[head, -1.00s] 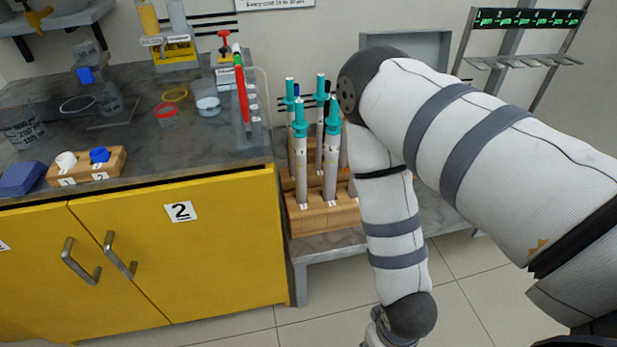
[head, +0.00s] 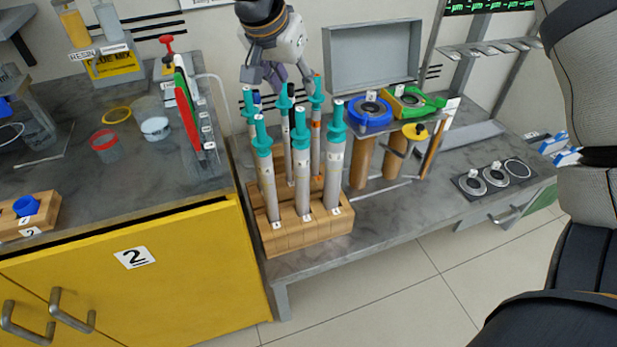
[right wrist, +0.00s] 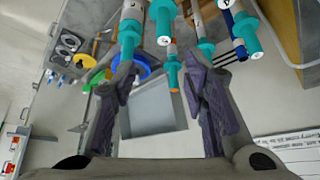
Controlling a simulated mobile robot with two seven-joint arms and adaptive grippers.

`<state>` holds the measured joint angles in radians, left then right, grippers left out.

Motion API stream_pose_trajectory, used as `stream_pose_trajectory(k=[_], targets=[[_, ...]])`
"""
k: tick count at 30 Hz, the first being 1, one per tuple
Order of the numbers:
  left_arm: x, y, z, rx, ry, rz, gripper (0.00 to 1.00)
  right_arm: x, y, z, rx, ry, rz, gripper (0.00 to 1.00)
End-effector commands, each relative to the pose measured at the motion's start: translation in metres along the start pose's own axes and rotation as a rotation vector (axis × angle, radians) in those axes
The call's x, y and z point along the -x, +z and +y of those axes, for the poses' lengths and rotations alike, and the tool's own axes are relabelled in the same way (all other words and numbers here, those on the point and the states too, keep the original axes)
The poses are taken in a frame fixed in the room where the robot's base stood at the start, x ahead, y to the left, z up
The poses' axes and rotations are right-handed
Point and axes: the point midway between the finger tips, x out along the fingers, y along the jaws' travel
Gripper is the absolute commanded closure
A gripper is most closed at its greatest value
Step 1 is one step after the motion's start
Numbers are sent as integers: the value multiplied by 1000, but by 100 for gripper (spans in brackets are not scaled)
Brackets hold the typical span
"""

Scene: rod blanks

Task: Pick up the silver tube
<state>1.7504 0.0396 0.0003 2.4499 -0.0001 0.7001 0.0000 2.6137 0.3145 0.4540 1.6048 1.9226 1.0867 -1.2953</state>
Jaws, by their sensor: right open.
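Several tubes with teal caps stand upright in a wooden rack (head: 300,226). The front row has three pale silver-grey tubes: left (head: 267,178), middle (head: 302,168) and right (head: 334,176). Behind them stand thinner rods, one with an orange band (head: 316,138). I cannot tell for sure which one is the silver tube. My right gripper (head: 278,76) is open, above and behind the back row, its fingers pointing down. In the right wrist view my right gripper (right wrist: 165,92) is open and empty, with teal caps (right wrist: 129,36) just beyond and between its fingers. My left gripper is not in view.
A grey panel (head: 372,55) stands behind. The bench front right of the rack is mostly clear.

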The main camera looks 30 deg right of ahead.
Motion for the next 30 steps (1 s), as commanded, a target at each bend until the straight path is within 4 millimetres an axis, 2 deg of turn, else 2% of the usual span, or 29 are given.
stream_pose_trajectory(k=[1, 3, 6, 9, 16, 19, 25, 26, 30], targets=[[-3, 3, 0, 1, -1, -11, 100, -16, 3, 1, 4, 10, -4, 60], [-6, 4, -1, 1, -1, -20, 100, -34, 4, 1, 5, 12, -4, 60], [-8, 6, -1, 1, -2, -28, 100, -53, 4, 1, 5, 11, -3, 60], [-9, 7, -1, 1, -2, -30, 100, -63, 4, 0, 4, 9, -1, 60], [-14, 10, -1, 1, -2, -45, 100, -104, 15, -4, 4, 9, -1, 60], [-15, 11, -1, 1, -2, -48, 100, -114, 15, -4, 4, 8, 0, 60], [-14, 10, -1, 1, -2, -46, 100, -113, 14, -4, 3, 4, 1, 60], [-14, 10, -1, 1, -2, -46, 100, -113, 14, -4, 3, 4, 1, 62], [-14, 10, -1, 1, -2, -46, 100, -113, 14, -4, 3, 4, 1, 94]])
